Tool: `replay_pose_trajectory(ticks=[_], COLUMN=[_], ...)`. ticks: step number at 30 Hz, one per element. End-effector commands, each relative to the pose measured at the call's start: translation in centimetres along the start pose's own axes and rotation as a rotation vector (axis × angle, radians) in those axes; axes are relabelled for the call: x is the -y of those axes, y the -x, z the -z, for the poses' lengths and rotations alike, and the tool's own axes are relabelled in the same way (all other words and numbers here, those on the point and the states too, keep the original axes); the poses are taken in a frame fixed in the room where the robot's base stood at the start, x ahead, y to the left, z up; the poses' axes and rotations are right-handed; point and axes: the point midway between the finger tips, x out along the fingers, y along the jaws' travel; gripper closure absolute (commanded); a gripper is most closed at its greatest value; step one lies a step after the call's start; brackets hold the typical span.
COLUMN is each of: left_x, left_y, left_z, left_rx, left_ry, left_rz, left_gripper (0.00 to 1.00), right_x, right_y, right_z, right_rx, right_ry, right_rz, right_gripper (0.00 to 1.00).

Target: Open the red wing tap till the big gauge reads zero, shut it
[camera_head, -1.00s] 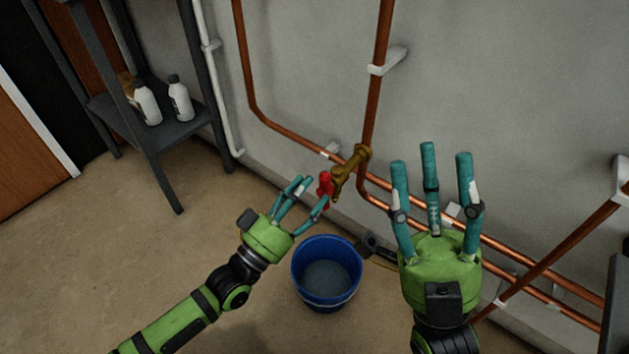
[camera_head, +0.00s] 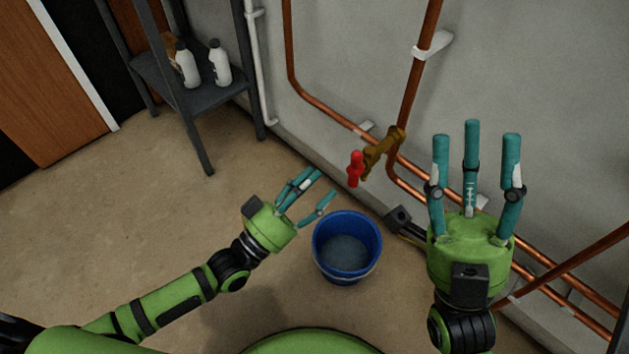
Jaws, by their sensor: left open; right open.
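The red wing tap (camera_head: 355,168) sits on the end of a brass valve (camera_head: 382,150) that branches off the copper pipe near the wall. My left gripper (camera_head: 318,192) is open and empty, to the left of the tap and a little lower in the picture, apart from it. My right gripper (camera_head: 474,150) is open with its fingers pointing up, to the right of the valve and holding nothing. The big gauge is not in view.
A blue bucket (camera_head: 347,270) stands on the floor below the tap, with grey contents that look like water. A dark shelf (camera_head: 205,98) with white bottles (camera_head: 220,64) stands at the back left. Copper pipes (camera_head: 421,60) run along the wall. The floor at left is clear.

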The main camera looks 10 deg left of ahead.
Motion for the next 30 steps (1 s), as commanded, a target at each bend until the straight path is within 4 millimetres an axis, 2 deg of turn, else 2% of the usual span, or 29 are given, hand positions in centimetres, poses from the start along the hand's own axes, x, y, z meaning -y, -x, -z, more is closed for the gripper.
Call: replay_pose_trajectory(ticks=[5, 12, 16, 21, 30], left_x=[0.0, 0.0, 0.0, 0.0, 0.0], left_y=[2.7, 7.9, 10.1, 11.5, 11.8], left_z=[-0.1, -0.1, -0.1, 0.0, 0.0], left_rx=[0.007, 0.008, 0.006, 0.003, 0.001], left_ry=[0.000, 0.000, 0.000, 0.000, -0.001], left_rz=[0.001, 0.002, 0.001, 0.001, 0.000], left_gripper=[0.43, 0.43, 0.43, 0.43, 0.43], right_x=[0.0, 0.0, 0.0, 0.0, 0.0], right_y=[0.0, 0.0, 0.0, 0.0, 0.0], right_z=[0.0, 0.0, 0.0, 0.0, 0.0], right_rx=[0.000, 0.000, 0.000, 0.000, 0.000], right_ry=[0.000, 0.000, 0.000, 0.000, 0.000], right_rz=[0.000, 0.000, 0.000, 0.000, 0.000], right_gripper=[0.51, 0.51, 0.51, 0.51, 0.51])
